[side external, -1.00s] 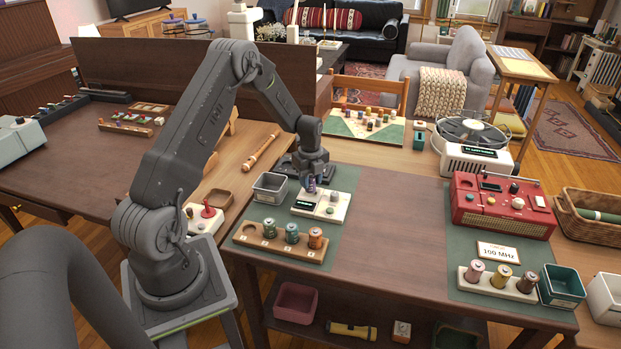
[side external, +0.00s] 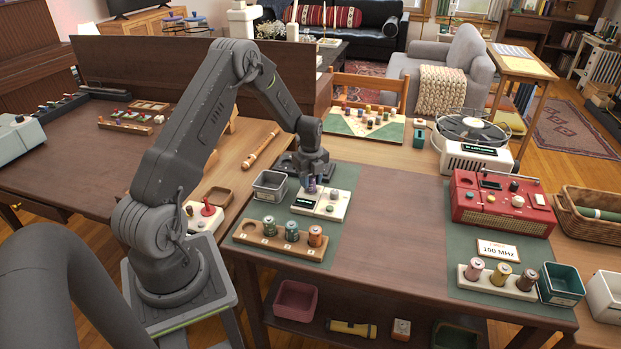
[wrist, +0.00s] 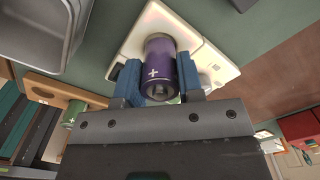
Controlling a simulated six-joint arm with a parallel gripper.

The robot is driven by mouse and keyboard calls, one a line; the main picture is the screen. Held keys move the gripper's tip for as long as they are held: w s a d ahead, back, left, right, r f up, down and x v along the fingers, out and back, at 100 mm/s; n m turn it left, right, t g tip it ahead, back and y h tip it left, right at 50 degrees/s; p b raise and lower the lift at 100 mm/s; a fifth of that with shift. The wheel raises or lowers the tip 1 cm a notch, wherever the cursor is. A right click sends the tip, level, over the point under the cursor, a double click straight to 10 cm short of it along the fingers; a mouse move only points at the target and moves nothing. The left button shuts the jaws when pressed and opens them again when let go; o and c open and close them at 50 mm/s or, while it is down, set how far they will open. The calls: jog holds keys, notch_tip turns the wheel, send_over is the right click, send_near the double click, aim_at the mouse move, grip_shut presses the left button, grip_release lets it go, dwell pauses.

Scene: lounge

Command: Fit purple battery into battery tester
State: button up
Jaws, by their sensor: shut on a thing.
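The purple battery (wrist: 160,66) is between the blue fingers of my gripper (wrist: 156,84), which is shut on it. In the wrist view its plus-marked end faces the camera. The battery tester (side external: 318,204) is a cream box with a dark display and a round knob, lying on the green mat. In the side external view the battery (side external: 311,184) is over the tester's back left part, under my gripper (side external: 309,180). In the wrist view the tester (wrist: 207,62) is behind the battery. The battery's far end is hidden, so I cannot tell whether it is seated.
A wooden rack (side external: 252,240) in front holds several batteries and has one empty hole at its left. A grey bin (side external: 270,186) stands close left of the tester. The table's middle is clear. A red radio (side external: 502,205) stands to the right.

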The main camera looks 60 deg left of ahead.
jog(key=shift+f, duration=0.65)
jog(key=o, duration=1)
jog(key=shift+o, duration=0.2)
jog(key=shift+r, duration=0.1)
jog(key=shift+r, duration=3.7)
jog(key=shift+r, duration=0.1)
